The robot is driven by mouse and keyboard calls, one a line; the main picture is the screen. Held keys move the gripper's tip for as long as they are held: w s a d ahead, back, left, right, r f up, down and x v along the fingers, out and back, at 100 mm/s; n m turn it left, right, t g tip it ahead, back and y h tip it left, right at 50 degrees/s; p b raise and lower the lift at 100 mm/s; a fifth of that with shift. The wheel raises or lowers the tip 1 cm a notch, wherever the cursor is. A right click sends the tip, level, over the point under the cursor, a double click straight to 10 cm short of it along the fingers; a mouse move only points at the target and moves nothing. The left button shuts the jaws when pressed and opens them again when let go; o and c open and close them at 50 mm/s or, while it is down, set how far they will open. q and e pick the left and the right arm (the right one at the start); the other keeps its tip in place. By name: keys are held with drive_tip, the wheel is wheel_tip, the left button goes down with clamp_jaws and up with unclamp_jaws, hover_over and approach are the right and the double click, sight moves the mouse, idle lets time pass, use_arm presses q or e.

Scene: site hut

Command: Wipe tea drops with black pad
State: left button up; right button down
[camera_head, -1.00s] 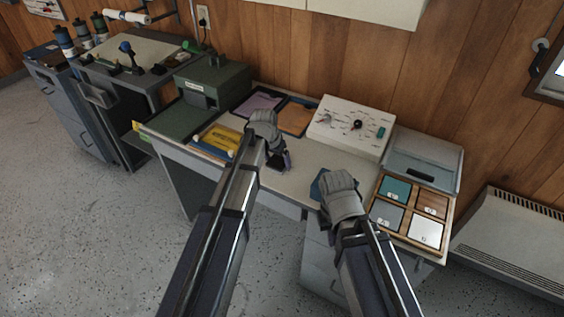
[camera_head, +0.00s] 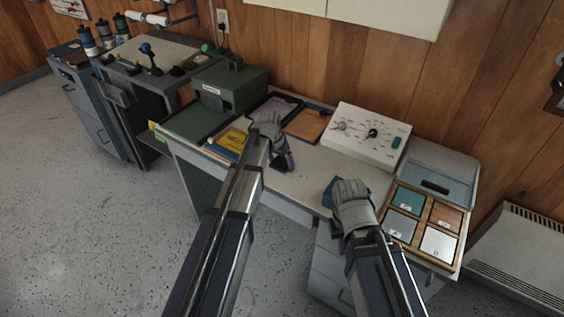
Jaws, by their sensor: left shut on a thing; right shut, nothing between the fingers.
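My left gripper (camera_head: 283,160) is over the middle of the desk, shut on a small dark thing, which fits the black pad (camera_head: 287,166). The hand hides most of it, and I cannot tell whether it touches the desktop. My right gripper (camera_head: 343,190) is shut and empty at the desk's front, left of the tile tray. A dark blue thing (camera_head: 328,189) shows beside and partly behind it. I cannot make out tea drops on the pale desktop (camera_head: 305,175).
A wooden tray (camera_head: 467,222) with coloured tiles and a grey lidded box (camera_head: 445,165) are at right. A white control box (camera_head: 368,135) stands at the back. Purple (camera_head: 277,108) and orange (camera_head: 306,125) trays, a yellow item (camera_head: 228,141) and a green box (camera_head: 232,88) are left.

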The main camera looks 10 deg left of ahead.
use_arm(q)
drive_tip(key=shift+r, duration=0.1)
wheel_tip(320, 180, up, 6)
drive_tip(key=p, duration=0.6)
wheel_tip(320, 180, up, 3)
drive_tip(key=p, duration=0.3)
idle(0.6)
